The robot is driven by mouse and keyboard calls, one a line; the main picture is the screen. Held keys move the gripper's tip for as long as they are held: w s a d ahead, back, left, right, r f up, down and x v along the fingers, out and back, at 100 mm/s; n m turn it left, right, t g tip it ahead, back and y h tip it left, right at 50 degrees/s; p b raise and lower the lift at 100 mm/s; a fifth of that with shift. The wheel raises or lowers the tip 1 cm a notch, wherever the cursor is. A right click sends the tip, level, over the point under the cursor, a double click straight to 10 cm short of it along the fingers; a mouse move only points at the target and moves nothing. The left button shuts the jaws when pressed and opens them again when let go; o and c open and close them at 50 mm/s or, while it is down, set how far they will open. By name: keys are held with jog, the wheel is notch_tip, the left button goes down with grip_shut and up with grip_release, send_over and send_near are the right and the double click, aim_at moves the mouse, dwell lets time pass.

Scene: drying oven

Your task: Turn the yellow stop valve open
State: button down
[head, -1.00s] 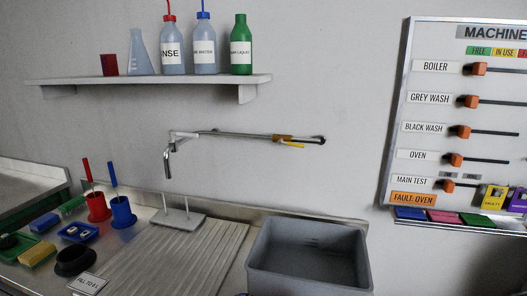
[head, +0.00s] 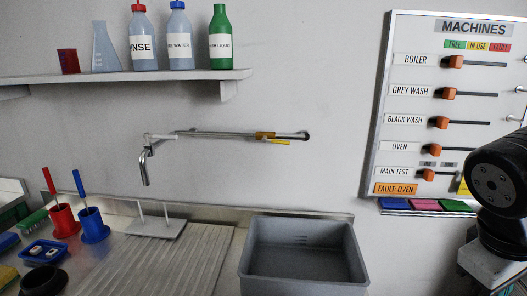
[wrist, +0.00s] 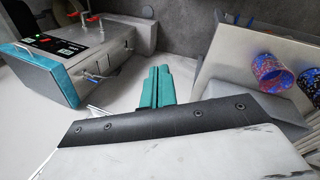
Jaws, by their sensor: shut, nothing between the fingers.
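The yellow stop valve (head: 277,142) is a small yellow lever on the thin metal wall pipe above the grey basin, in the head view. It lies almost along the pipe, close to an orange-brown section and near the pipe's right end. The valve does not show in the wrist view. My gripper (wrist: 155,88) shows in the wrist view as two teal fingers pressed together with nothing between them. In the head view only a dark part of my arm shows at the right edge, well away from the valve.
The grey basin (head: 303,281) stands below the pipe, with the ribbed drainer (head: 190,258) to its left. A shelf (head: 130,79) of bottles hangs above. The machines board (head: 455,25) is to the right. The wrist view shows a teal-edged device (wrist: 70,65) and speckled cups (wrist: 270,73).

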jog(key=w+d+r+n+t+h, duration=0.1)
jog(key=w+n+t+h, duration=0.1)
jog(key=w+n+h, duration=0.35)
jog(key=n+t+y, duration=0.9)
jog(key=n+t, duration=0.6)
jog(key=n, duration=1.1)
send_near(276, 142)
jog(key=w+d+f, duration=0.1)
jog(key=w+f, duration=0.3)
jog(key=f, duration=0.1)
jog(key=shift+m, duration=0.25)
jog(key=w+r, duration=0.2)
jog(key=r, duration=0.1)
jog(key=shift+w+d+r, duration=0.15)
jog(key=shift+w+d, duration=0.05)
jog(key=shift+w, duration=0.2)
